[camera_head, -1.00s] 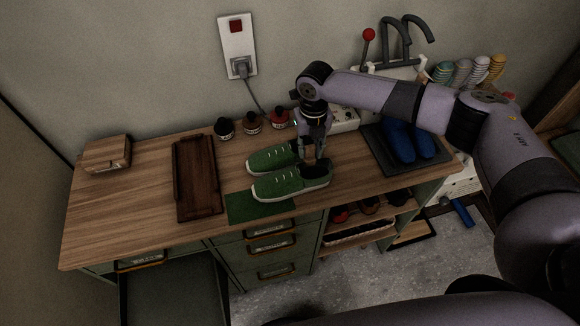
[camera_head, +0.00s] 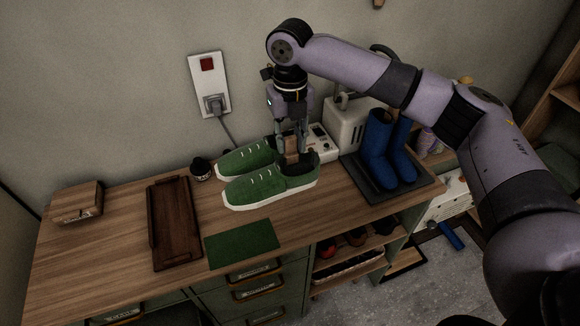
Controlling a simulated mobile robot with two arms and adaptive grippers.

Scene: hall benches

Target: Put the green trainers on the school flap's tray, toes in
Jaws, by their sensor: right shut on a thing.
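The pair of green trainers (camera_head: 268,184) has white soles and laces. The trainers lie side by side with toes to the left. My right gripper (camera_head: 291,152) points down at their heel ends and is shut on them. The pair looks raised above the bench, clear of the green mat (camera_head: 242,243). A dark wooden tray (camera_head: 174,225) lies empty on the bench to the left. I cannot make out any marking for the school flap. My left gripper is out of view.
Blue boots (camera_head: 382,157) stand on a dark tray (camera_head: 396,200) at right. A wooden box (camera_head: 76,202) sits at far left. A dark jar (camera_head: 200,168) stands behind the toes, and a white appliance (camera_head: 347,125) stands behind the gripper. The bench front (camera_head: 85,278) is clear.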

